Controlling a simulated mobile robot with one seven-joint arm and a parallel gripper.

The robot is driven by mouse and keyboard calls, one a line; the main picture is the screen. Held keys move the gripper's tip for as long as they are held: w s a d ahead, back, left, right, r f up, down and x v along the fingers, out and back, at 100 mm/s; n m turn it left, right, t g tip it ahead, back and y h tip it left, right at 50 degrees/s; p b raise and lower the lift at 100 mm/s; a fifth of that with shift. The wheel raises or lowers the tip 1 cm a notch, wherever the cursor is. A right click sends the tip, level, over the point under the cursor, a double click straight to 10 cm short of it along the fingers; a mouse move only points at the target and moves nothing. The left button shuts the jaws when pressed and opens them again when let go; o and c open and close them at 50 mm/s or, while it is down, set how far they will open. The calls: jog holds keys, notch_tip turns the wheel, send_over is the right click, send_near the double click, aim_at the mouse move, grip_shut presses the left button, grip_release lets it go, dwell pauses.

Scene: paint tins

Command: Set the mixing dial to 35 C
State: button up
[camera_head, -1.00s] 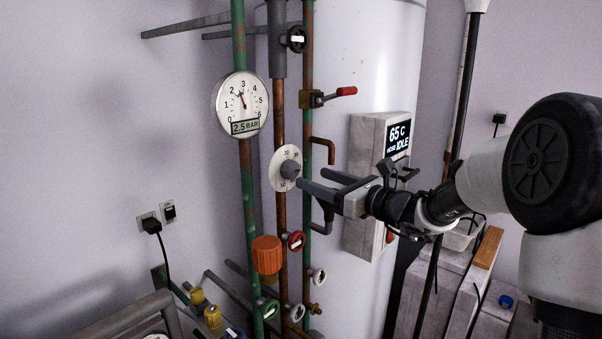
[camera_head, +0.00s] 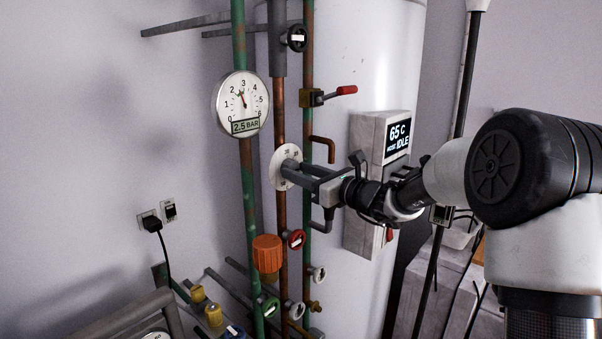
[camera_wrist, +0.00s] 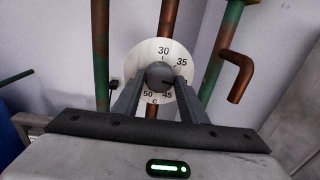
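The mixing dial is a round white plate (camera_head: 276,176) on the copper pipe, with a grey knob in its middle. In the wrist view the plate (camera_wrist: 143,58) shows 30, 35, 45 and 50, and the knob (camera_wrist: 160,74) sits at its centre. A dark mark on the knob seems to point right, below 35; the exact setting is unclear. My gripper (camera_head: 297,168) is at the dial. In the wrist view my gripper's fingers (camera_wrist: 160,88) stand apart, one on each side of the knob, with no clear contact. The right finger hides part of the scale.
A pressure gauge (camera_head: 241,102) reads 2.5 BAR above left. A red-handled valve (camera_head: 340,91) is above, and a red valve wheel (camera_head: 295,240) and orange cap (camera_head: 267,253) are below. A control box (camera_head: 370,205) reading 65 C IDLE stands right, close to my arm.

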jog(key=shift+f+n+b, duration=0.2)
jog(key=shift+n+b, duration=0.1)
jog(key=shift+b, duration=0.5)
jog(key=n+b, duration=0.9)
jog(key=b, duration=0.7)
jog(key=shift+y, duration=0.3)
jog(key=shift+r+n, duration=0.1)
jog(key=shift+n, duration=0.2)
jog(key=o, duration=1.1)
jog(key=shift+c, duration=0.2)
